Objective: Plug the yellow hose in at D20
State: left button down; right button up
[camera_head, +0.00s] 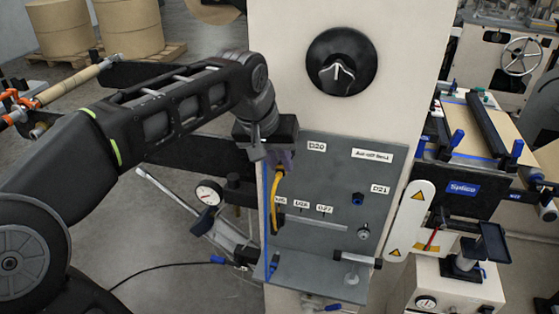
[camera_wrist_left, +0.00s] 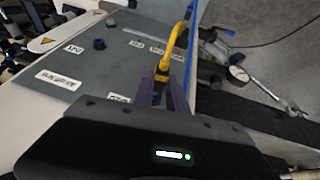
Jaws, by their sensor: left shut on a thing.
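The yellow hose (camera_head: 276,202) hangs in front of the grey panel (camera_head: 335,185). It also shows in the left wrist view (camera_wrist_left: 176,36), curving away from the fingers. My left gripper (camera_head: 281,162) is shut on its upper end, at the panel's upper left, just left of the D20 label (camera_head: 317,147). In the left wrist view, the purple fingers (camera_wrist_left: 162,90) close around the hose end. The D20 label (camera_wrist_left: 119,97) is partly cut off there by the gripper body. The D20 port is hidden, so I cannot tell whether the hose end touches it. My right gripper is not seen.
A gauge (camera_head: 207,194) and black bar stand left.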

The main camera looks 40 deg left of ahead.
pick_arm(q)
jog(key=shift+w+a, duration=0.15)
jog(key=shift+w, duration=0.4)
dwell(1.2)
jog(key=c, duration=1.3)
grip_release()
jog(key=shift+o, duration=0.2)
jog(key=v, duration=0.7)
jog(key=shift+s+r+b, duration=0.2)
jog(key=shift+r+b, duration=0.15)
jog(key=shift+b, duration=0.05)
